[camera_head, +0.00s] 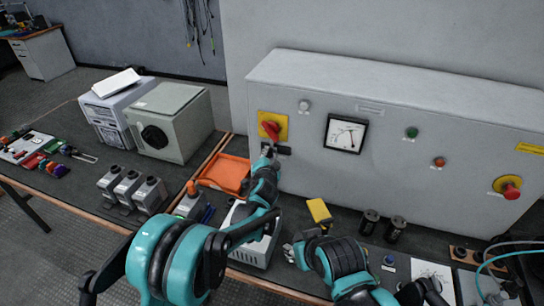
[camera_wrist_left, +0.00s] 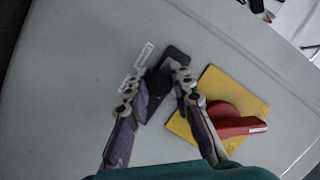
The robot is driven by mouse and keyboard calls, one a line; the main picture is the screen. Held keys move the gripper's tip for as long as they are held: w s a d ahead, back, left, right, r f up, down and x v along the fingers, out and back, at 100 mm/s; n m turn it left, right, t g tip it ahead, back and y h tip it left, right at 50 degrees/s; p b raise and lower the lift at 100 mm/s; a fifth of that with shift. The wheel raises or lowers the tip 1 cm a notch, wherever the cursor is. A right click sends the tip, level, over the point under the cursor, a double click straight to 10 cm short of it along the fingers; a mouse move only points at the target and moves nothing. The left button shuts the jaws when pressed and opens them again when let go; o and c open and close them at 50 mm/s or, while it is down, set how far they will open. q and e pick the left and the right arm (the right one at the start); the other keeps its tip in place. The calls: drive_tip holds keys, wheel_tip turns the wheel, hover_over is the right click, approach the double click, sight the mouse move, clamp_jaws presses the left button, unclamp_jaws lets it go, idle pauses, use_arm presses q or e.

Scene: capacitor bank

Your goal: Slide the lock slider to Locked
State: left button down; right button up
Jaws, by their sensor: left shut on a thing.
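The lock slider is a black knob (camera_wrist_left: 158,82) on a dark track plate (camera_wrist_left: 177,56), set in the grey cabinet front beside the yellow plate of the red rotary switch (camera_wrist_left: 232,122). In the left wrist view my left gripper (camera_wrist_left: 155,85) has its fingers on either side of the knob and is shut on it. In the head view my left gripper (camera_head: 268,156) reaches the panel just below the red switch (camera_head: 270,129) and hides part of the track (camera_head: 284,150). My right gripper (camera_head: 292,252) is low over the bench; its finger gap is unclear.
An orange tray (camera_head: 226,172) lies left of my left gripper. A yellow block (camera_head: 319,211) and dark cylinders (camera_head: 369,221) stand in front of the cabinet.

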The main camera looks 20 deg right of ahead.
use_arm(q)
drive_tip(key=shift+w+a+r, duration=0.15)
drive_tip(key=shift+w+a, duration=0.05)
drive_tip(key=shift+w, duration=0.05)
drive_tip(key=shift+s+d, duration=0.1)
drive_tip(key=shift+d, duration=0.1)
drive_tip(key=c, duration=1.4)
unclamp_jaws()
drive_tip(key=shift+a, duration=0.1)
drive_tip(key=shift+o, duration=0.5)
drive_tip(key=shift+a, duration=0.1)
drive_tip(key=shift+w, duration=0.2)
drive_tip(key=v, duration=1.2)
drive_tip(key=shift+s, duration=0.1)
